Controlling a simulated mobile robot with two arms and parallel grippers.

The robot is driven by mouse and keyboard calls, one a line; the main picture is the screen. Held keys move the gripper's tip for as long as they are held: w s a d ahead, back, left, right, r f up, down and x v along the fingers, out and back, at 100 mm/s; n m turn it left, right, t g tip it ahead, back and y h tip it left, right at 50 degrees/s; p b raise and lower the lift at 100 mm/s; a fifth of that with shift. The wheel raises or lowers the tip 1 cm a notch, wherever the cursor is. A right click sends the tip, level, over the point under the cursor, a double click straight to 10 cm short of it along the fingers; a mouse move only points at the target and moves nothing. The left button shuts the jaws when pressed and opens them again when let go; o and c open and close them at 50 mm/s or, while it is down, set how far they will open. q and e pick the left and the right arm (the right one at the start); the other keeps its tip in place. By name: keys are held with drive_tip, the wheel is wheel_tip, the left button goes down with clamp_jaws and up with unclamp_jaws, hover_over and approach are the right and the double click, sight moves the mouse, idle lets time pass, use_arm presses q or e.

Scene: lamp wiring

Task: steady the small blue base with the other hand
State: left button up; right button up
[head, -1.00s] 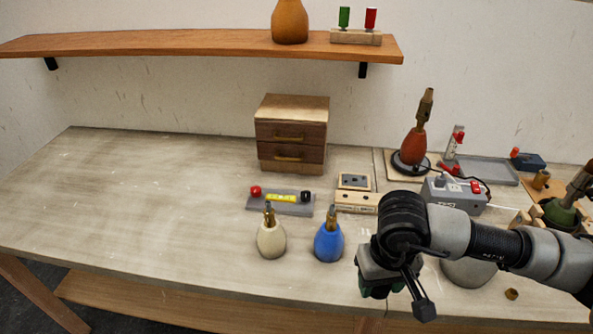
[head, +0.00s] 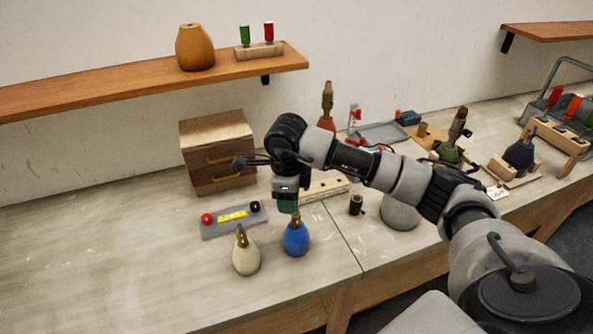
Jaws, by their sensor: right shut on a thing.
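The small blue base (head: 296,241) stands upright on the workbench, a rounded blue body with a narrow brass-coloured neck. My right gripper (head: 293,212) reaches down over it from above and is shut at the neck. The fingertips are small and partly hidden by the gripper body, so the exact contact is hard to see. My left gripper is not in view.
A cream base (head: 246,256) stands close on the left of the blue one. Behind are a grey tester (head: 232,218) with red and black knobs and a wooden drawer box (head: 217,150). The bench at left is clear.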

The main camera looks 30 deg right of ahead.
drive_tip(key=m, duration=0.1)
drive_tip(key=w+d+r+m, duration=0.1)
drive_tip(key=m, duration=0.1)
drive_tip(key=m+p, duration=0.1)
drive_tip(key=shift+w+d+r+m, duration=0.2)
drive_tip(key=shift+d+m, duration=0.1)
drive_tip(key=shift+d, duration=0.05)
drive_tip(key=shift+w+d+r+m, duration=0.15)
drive_tip(key=shift+d+m, duration=0.1)
drive_tip(key=shift+m, duration=0.25)
drive_tip(key=shift+w+d+f+m, duration=0.1)
drive_tip(key=shift+d+m, duration=0.15)
drive_tip(key=shift+m, duration=0.25)
drive_tip(key=shift+d, duration=0.2)
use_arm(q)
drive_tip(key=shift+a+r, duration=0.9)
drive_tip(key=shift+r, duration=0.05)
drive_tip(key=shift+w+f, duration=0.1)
use_arm(e)
drive_tip(key=shift+a, duration=0.1)
